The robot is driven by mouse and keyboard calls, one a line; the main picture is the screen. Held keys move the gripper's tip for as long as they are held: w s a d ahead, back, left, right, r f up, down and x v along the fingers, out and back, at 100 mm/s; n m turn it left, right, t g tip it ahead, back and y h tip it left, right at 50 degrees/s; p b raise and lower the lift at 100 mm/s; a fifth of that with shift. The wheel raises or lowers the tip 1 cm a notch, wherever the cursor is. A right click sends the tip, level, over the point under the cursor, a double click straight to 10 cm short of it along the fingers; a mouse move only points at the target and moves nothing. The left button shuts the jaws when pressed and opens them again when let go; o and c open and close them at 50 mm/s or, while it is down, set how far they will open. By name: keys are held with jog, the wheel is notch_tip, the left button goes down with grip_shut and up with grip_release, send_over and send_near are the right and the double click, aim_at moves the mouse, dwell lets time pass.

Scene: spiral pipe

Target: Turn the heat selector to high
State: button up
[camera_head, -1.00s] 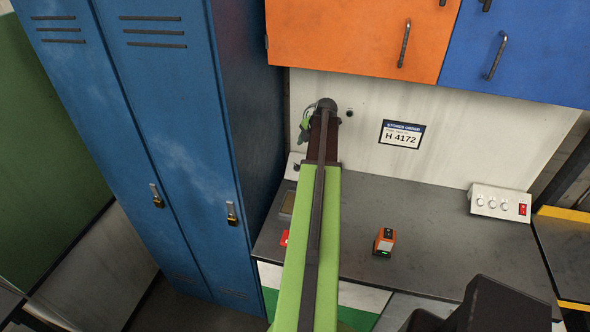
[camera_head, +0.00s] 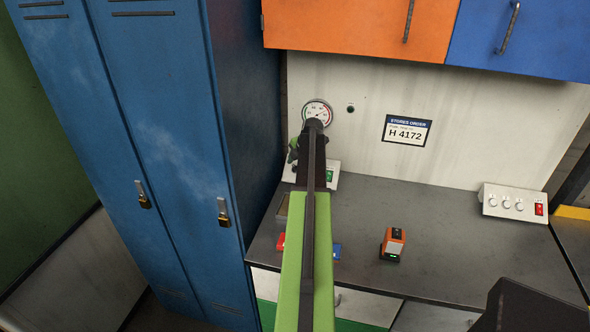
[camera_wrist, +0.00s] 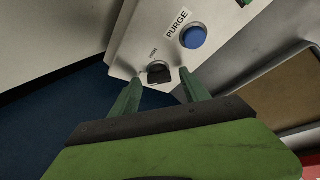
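A dark selector knob (camera_wrist: 159,73) sits on a pale control panel (camera_wrist: 128,52) in the wrist view. Small lettering stands above the knob, too small to read surely, and its setting cannot be told. A blue button (camera_wrist: 193,37) labelled PURGE is beside it. My gripper (camera_wrist: 159,79) is open, its two green fingers on either side of the knob with gaps visible; contact cannot be told. In the head view the panel (camera_head: 330,186) stands at the back left of the counter, mostly behind my arm, which hides the knob.
A round gauge (camera_head: 317,111) is on the wall above the panel. Blue lockers (camera_head: 170,150) stand close on the left. An orange device (camera_head: 393,244) and a white switch box (camera_head: 513,203) are on the counter (camera_head: 440,225). Cabinets hang above. The middle counter is mostly clear.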

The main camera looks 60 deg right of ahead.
grip_shut()
jog(key=shift+a, duration=0.2)
jog(key=shift+d, duration=0.1)
jog(key=shift+f, duration=0.1)
